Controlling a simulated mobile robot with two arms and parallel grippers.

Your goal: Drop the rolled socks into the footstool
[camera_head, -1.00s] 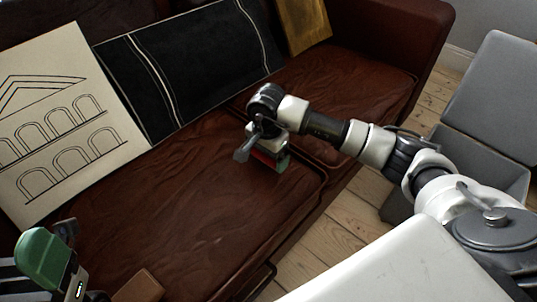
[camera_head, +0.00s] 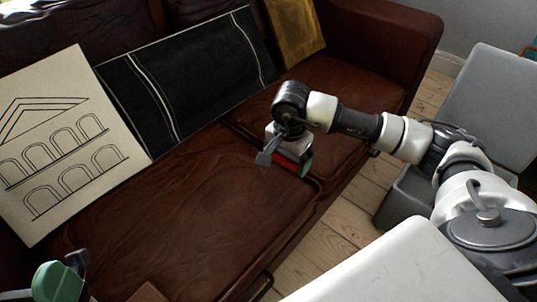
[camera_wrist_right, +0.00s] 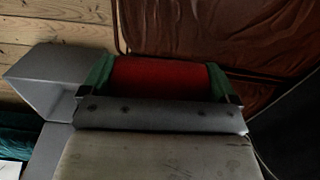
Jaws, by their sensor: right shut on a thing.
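The rolled socks are a red roll, seen clearly in the right wrist view (camera_wrist_right: 160,76) between two green fingertips. In the head view the red socks (camera_head: 288,164) show as a small patch under my right gripper (camera_head: 290,160). That gripper is shut on them, above the front edge of the sofa seat. The footstool is a grey box (camera_head: 400,200) on the floor to the right, with its grey lid (camera_head: 490,105) standing open. My right arm hides part of the box, and its inside is mostly hidden. My left gripper (camera_head: 62,278) is at the bottom left corner, partly cut off.
A brown leather sofa (camera_head: 190,215) fills the left and middle. On it lean a building drawing (camera_head: 60,150), a black striped panel (camera_head: 195,80) and a gold panel (camera_head: 297,30). Bare floorboards (camera_head: 345,215) lie between the sofa and the footstool.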

